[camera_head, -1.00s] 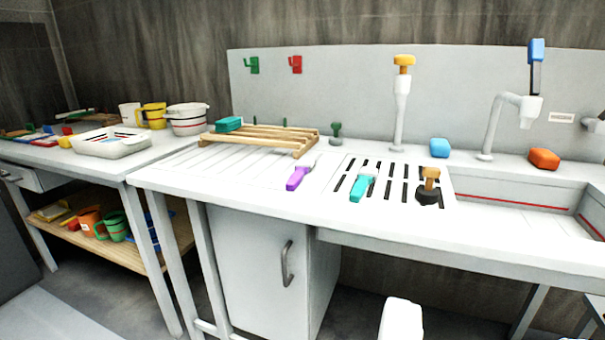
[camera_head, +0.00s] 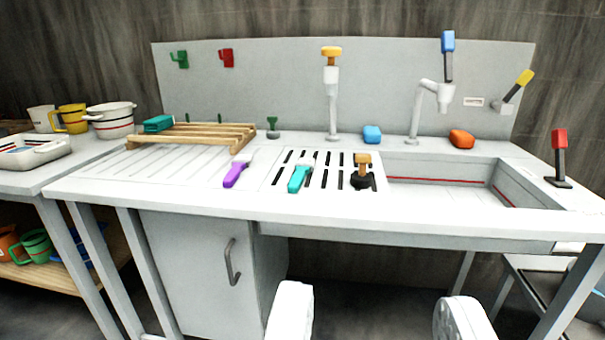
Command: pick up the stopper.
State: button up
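Two stopper-like pieces stand on the white sink counter (camera_head: 180,202); I cannot tell which one is the stopper. One has a round black base and an orange-brown handle (camera_head: 363,172), upright at the right end of the slotted drain panel, just left of the sink basin (camera_head: 435,167). The other is small and green-topped with a grey base (camera_head: 272,128), near the back panel beside the wooden rack. My gripper (camera_head: 376,315) shows as two white fingers at the bottom edge. It is open and empty, in front of the counter and apart from both pieces.
A purple-handled tool (camera_head: 236,172) and a teal-handled tool (camera_head: 299,177) lie left of the black-based piece. A wooden rack (camera_head: 200,135), tall tap (camera_head: 332,100), blue block (camera_head: 372,134), orange block (camera_head: 461,138) and red-handled lever (camera_head: 560,158) stand around. The counter's front strip is clear.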

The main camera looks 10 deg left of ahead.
aim_at(360, 180)
jog(key=i+l, duration=0.1)
jog(key=i, duration=0.4)
jog(key=i+l, duration=0.1)
jog(key=i, duration=0.45)
